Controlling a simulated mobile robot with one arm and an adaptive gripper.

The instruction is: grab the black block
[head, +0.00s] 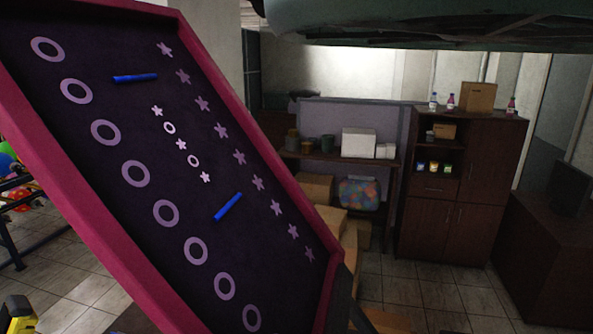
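I cannot make out a black block anywhere in the head view. My gripper does not show in this view either. A large tilted board (230,155) fills the left half, with a pink frame and a dark purple face carrying pale rings and stars. Two blue bars lie on its face, one upper (135,77) and one lower (228,206). The board hides much of the floor behind it.
A dark wooden cabinet (480,180) with bottles and boxes stands at the back right. A shelf (375,161) holds a white box (358,142) and cans. Cardboard boxes (335,222) sit behind the board. Tiled floor (440,290) is bare at lower right. Coloured balls (22,190) are far left.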

